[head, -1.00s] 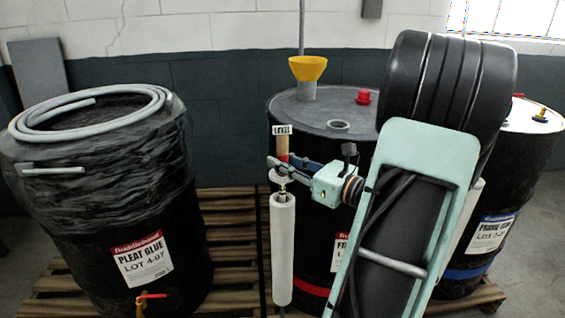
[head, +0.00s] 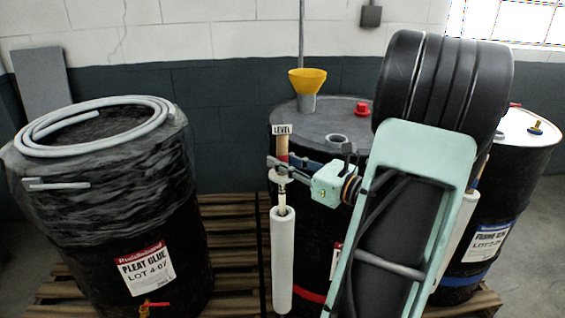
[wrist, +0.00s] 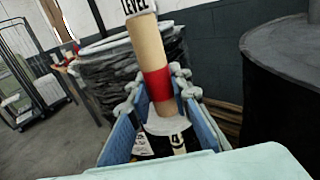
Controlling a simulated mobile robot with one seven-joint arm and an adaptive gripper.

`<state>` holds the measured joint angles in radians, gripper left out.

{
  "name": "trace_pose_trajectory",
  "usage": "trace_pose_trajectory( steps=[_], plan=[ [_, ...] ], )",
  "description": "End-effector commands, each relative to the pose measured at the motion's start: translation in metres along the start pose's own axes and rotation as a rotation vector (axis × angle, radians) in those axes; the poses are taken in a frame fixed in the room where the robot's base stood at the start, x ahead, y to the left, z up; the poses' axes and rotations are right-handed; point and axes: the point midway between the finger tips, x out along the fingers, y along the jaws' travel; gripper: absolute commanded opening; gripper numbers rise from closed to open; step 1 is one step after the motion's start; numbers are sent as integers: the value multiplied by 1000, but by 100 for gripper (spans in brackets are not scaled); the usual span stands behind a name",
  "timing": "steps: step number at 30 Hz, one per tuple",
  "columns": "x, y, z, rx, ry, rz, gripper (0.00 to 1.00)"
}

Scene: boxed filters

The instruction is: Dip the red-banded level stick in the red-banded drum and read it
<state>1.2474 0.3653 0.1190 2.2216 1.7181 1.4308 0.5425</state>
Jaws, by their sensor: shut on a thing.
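The level stick (head: 282,147) has a tan wooden handle, a LEVEL tag on top and a red band, clear in the wrist view (wrist: 157,84). My gripper (head: 280,167) is shut around the handle and holds the stick upright. Its bluish fingers (wrist: 155,100) flank the handle in the wrist view. The lower stick runs down into a white tube (head: 282,260) in front of the drum; its lower end is hidden. The red-banded drum (head: 318,121) stands behind, with a red band low on its side. An open ringed hole (head: 337,139) is in its dark lid, right of the stick.
The lid also carries a yellow funnel (head: 308,80) and a red cap (head: 361,108). My arm covers the drum's right side. A wrapped glue drum (head: 110,205) with a coiled hose stands left. A blue-banded drum (head: 528,150) stands right. Wooden pallets lie beneath.

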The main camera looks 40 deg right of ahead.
Motion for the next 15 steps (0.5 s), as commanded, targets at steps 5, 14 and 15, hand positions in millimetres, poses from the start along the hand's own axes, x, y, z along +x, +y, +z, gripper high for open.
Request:
trace_pose_trajectory(
  steps=[5,14,15],
  plan=[
    [0,0,19,-1,-1,0,0],
    [0,0,43,-1,-1,-1,0],
    [0,0,46,-1,-1,-1,0]
  ],
)
